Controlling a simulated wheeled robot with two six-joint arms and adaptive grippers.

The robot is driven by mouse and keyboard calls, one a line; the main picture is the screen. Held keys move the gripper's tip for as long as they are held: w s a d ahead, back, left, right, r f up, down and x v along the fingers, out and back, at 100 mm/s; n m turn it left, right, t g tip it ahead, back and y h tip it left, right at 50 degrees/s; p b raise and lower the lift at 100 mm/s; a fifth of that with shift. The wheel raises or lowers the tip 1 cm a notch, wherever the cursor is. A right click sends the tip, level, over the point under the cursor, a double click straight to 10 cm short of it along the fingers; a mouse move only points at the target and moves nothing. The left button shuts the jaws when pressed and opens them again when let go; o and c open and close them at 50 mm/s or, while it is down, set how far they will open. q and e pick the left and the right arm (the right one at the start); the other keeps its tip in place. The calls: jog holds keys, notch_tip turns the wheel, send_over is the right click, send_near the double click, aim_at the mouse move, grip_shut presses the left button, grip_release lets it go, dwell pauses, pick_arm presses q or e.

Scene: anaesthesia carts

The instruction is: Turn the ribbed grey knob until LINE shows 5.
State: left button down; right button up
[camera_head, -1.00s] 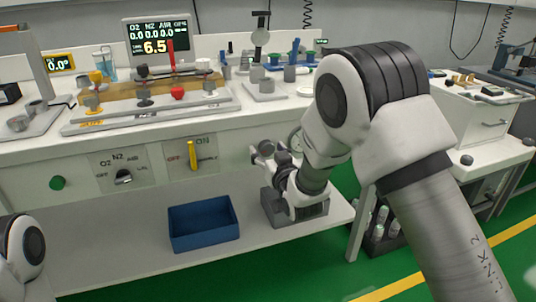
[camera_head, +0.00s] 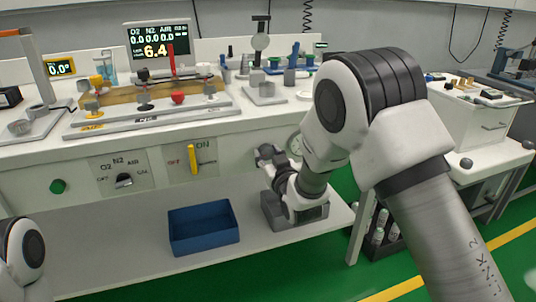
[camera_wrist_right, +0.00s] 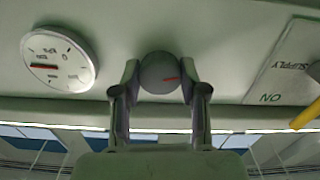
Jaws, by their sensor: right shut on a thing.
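The round grey knob (camera_wrist_right: 161,73) with a red mark on its face sits on the pale front panel in the right wrist view. My right gripper (camera_wrist_right: 160,80) is shut on it, with one finger on each side. In the head view my right gripper (camera_head: 268,156) is at the bench front, and it and my arm hide most of the knob. I cannot make out the knob's ribs. The black display (camera_head: 158,42) on the bench reads 6.4 in large yellow digits beside a small label, probably LINE. My left gripper is out of view.
A white gauge (camera_wrist_right: 59,59) with a red needle is beside the knob. A yellow lever (camera_head: 194,158) is on the panel left of my right gripper. A blue bin (camera_head: 203,237) stands on the lower shelf. Several fittings crowd the bench top.

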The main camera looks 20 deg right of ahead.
jog(key=n, duration=0.4)
jog(key=shift+p, duration=0.4)
jog(key=n, duration=0.3)
jog(key=shift+n, duration=0.4)
jog(key=n+p, duration=0.1)
jog(key=n, duration=0.2)
jog(key=shift+n, duration=1.9)
jog(key=o, duration=1.1)
jog(key=shift+o, duration=0.2)
